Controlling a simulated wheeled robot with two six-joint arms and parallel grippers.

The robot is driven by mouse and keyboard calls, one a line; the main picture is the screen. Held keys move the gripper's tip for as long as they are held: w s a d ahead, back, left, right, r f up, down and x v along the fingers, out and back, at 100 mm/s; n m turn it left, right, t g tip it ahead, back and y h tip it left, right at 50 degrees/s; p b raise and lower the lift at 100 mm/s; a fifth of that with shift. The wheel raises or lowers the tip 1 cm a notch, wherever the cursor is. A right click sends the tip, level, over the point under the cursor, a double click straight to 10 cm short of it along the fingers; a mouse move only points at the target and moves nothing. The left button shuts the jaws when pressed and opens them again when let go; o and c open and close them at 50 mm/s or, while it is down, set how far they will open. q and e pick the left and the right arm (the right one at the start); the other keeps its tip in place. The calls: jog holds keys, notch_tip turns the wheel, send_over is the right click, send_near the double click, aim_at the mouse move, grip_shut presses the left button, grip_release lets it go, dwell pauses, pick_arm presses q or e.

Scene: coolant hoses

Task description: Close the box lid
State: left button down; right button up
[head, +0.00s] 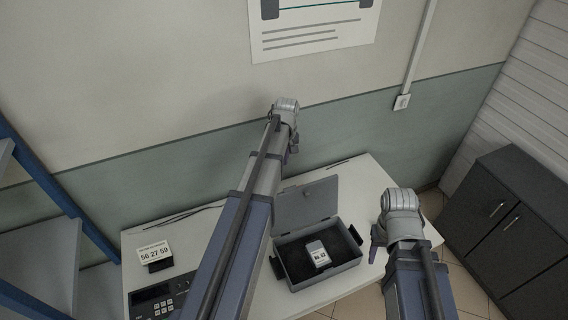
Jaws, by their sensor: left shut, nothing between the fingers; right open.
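A grey box (327,279) stands on the white table with its lid (306,204) open, raised at the back. Inside, on a dark lining, lies a small grey block (318,254) with a white number label. My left gripper (293,146) is high, above the lid in the picture; only a small part of it shows past the wrist, and it is shut and empty. My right gripper (376,243) is just right of the box, partly hidden by its own wrist; it is open and its fingers hold nothing.
The white table (364,184) has free room behind and right of the box. A number sign (154,252) and a keypad unit (152,302) stand at the left. Blue shelving (62,197) is further left; a dark cabinet (515,225) stands right.

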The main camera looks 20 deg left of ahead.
pick_arm(q)
notch_tip(320, 180, down, 10)
jog(key=r+b, duration=0.1)
jog(key=b, duration=0.8)
jog(key=shift+s+d+r+p, duration=0.3)
jog(key=shift+s+d+p, duration=0.2)
jog(key=shift+d, duration=0.1)
jog(key=shift+s+d+r+p, duration=0.25)
jog(key=shift+s+d+p, duration=0.1)
jog(key=shift+s+d, duration=0.2)
jog(key=shift+s+d+r, duration=0.15)
jog(key=shift+s+d, duration=0.3)
jog(key=shift+d, duration=0.05)
jog(key=shift+d+t+y, duration=0.1)
jog(key=shift+t+y, duration=0.2)
